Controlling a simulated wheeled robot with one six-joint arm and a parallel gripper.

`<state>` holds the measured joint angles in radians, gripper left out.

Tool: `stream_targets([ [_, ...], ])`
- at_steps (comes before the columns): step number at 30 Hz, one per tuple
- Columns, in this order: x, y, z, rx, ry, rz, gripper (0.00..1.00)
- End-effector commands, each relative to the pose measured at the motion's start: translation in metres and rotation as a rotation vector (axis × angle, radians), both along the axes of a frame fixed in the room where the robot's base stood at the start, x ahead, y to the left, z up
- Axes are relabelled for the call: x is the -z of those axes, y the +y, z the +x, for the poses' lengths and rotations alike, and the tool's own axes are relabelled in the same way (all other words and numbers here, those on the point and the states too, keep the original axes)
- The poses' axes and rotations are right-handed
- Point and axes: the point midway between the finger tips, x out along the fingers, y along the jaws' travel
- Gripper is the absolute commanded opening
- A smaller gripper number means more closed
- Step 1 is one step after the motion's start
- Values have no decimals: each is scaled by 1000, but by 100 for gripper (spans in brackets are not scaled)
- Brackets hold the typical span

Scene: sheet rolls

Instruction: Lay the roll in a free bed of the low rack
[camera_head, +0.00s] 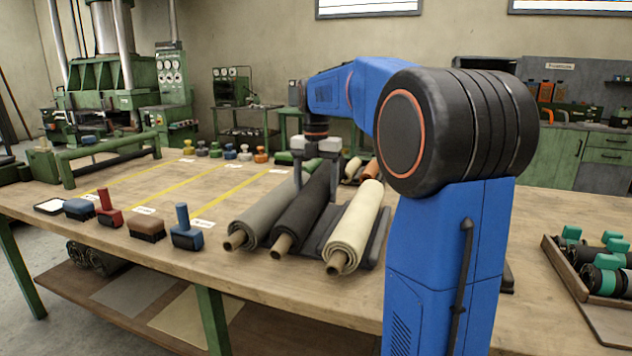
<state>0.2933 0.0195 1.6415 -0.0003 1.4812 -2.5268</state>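Three rolls lie side by side on the bench: a grey roll (266,217), a black roll (300,214) and a cream roll (357,226). A low dark rack (376,238) shows beside the cream roll. A bare dark strip (326,224), seemingly an empty bed, lies between the black and cream rolls. My gripper (317,174) points down over the far part of the black roll, with one finger on each side of it. I cannot tell whether the fingers press on the roll or whether it is lifted. My arm hides what lies farther right.
A blue-handled tool (186,230), a brown brush (147,229) and a red stamp (108,210) stand left along the front edge. A green stand (108,151) is at the back left. A tray of rolls (583,300) lies far right. Yellow-striped bench space is mostly clear.

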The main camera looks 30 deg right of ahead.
Motion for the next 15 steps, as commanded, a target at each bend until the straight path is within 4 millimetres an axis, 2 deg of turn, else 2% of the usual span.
stream_targets([
  [15, 4, 0, 0, 0, -3, -1, 7],
])
